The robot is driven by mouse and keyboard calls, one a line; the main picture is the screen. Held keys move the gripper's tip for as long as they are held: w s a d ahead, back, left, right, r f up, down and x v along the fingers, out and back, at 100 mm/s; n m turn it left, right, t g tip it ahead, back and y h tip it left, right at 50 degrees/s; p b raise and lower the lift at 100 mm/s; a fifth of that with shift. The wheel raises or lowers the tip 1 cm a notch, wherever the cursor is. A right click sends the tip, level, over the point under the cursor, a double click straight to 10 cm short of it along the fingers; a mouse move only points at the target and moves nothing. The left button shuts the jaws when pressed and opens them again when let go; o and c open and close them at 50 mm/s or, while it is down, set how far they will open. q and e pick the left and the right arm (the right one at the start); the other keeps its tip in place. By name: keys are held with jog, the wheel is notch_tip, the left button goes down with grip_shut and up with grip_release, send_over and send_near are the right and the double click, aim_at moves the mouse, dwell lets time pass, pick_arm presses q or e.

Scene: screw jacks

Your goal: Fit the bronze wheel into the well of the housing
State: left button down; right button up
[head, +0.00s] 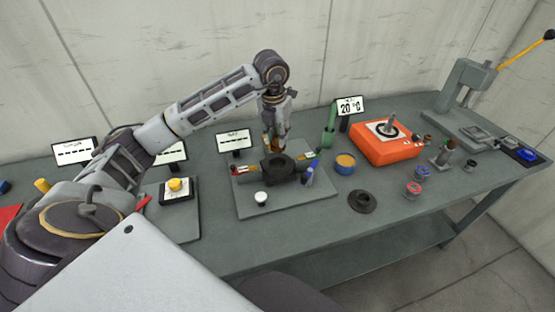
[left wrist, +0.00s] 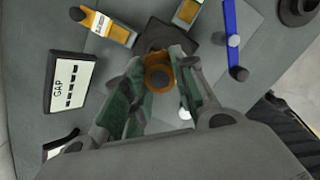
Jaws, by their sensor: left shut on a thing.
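The bronze wheel (left wrist: 158,75) is between the fingertips of my left gripper (left wrist: 160,82) in the left wrist view. In the head view my left gripper (head: 274,137) points down just behind and above the dark housing (head: 278,165), and the wheel is mostly hidden by the fingers. The housing sits on a grey plate (head: 300,202). It also shows in the left wrist view (left wrist: 168,36), partly covered by the wheel and fingers. I cannot tell how far the wheel is from the well. My right gripper is not in view.
Gauges with coloured ends flank the housing; a blue bar (head: 310,175) and white knob (head: 261,197) are near it. A display (head: 235,141) stands behind. To the right are a dark flanged cap (head: 361,202), an orange-blue pot (head: 345,163) and an orange heater (head: 385,150).

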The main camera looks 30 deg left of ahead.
aim_at(277, 147)
pick_arm(q)
notch_tip(277, 147, down, 5)
jog(key=shift+r, duration=0.2)
jog(key=shift+f, duration=0.15)
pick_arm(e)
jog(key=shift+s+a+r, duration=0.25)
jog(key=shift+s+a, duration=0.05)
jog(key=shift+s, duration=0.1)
pick_arm(q)
jog(key=shift+f+p, duration=0.4)
jog(key=shift+f, duration=1.45)
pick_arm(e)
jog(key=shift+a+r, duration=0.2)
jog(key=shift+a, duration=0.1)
pick_arm(q)
jog(key=shift+f, duration=0.15)
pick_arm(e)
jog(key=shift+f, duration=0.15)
